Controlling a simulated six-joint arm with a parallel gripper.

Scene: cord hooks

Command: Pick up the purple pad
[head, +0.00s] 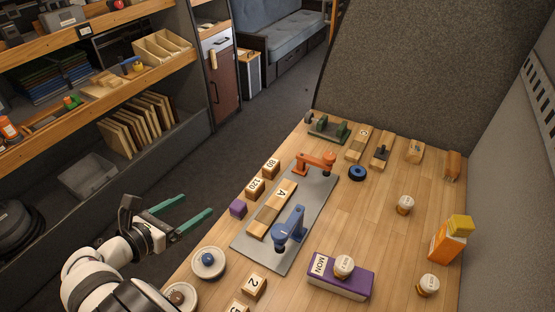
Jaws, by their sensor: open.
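A small purple block (238,208), which looks like the purple pad, sits at the left edge of the wooden table, beside the grey metal plate. My gripper (197,204) is at the left, with its two green fingers apart and nothing between them. The fingertips point right, toward the purple block, and are apart from it in the picture. Their height relative to the table is hard to tell. A larger purple box (340,277) marked MON lies near the front of the table, with a small white-labelled jar (344,266) on it.
Blocks marked 120 (255,187) and 80 (270,168) stand behind the purple block. A white round spool (208,263) is in front of it.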

